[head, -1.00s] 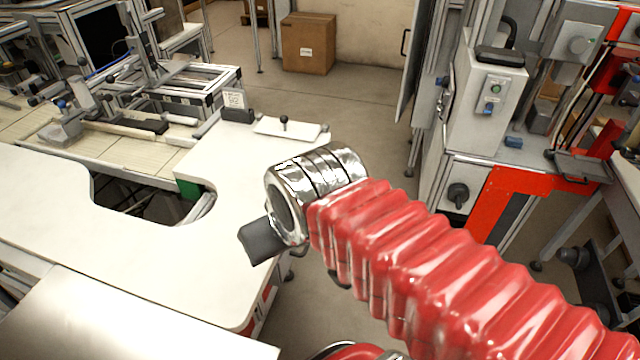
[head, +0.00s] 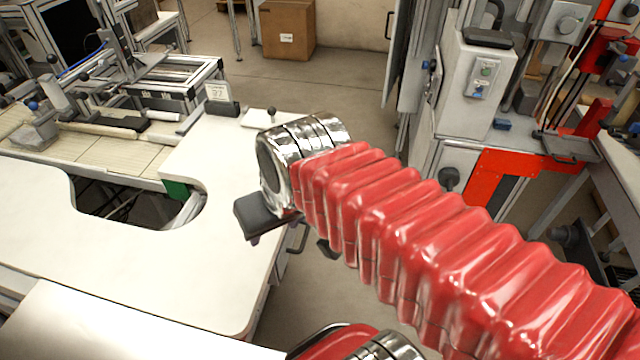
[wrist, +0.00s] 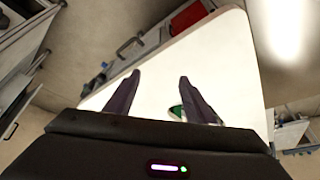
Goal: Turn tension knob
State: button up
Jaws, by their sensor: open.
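My gripper (wrist: 160,78) is open and empty in the wrist view, its two dark fingers apart above the white table (wrist: 220,60). In the head view, my gripper's dark body shows past the silver end of my red arm, over the table's right edge; its fingertips cannot be made out. A dark round knob (head: 450,179) is on the lower front of the grey machine at the right, well away from my gripper. A small black ball-topped knob (head: 271,112) stands on a white plate at the table's far end. I cannot tell which is the tension knob.
The white table (head: 120,265) with a curved cutout fills the left. A framed bench (head: 150,100) with rollers stands behind it. A grey machine (head: 480,90) with a red panel stands right. A cardboard box (head: 287,32) sits on the floor behind. Floor between table and machine looks clear.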

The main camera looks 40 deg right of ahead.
jog(key=w+d+f+m+g+y, duration=0.2)
jog(key=w+d+f+m+y, duration=0.15)
jog(key=d+f+m, duration=0.35)
jog(key=w+d+f+m+g+y, duration=0.1)
jog(key=w+d+f+m+y, duration=0.1)
jog(key=d+f+m+y, duration=0.4)
jog(key=w+d+f+m+t+y, duration=0.1)
jog(key=d+f+m+t, duration=0.2)
jog(key=d, duration=0.6)
jog(key=w+d+f+m+t+y, duration=0.1)
jog(key=d+f+m+t, duration=0.3)
jog(key=d+m+t, duration=0.4)
jog(key=shift+w+d+t, duration=0.3)
jog(key=shift+w+d, duration=0.2)
jog(key=shift+d, duration=0.75)
jog(key=shift+y, duration=0.25)
jog(key=x, duration=1.4)
jog(key=shift+c, duration=0.3)
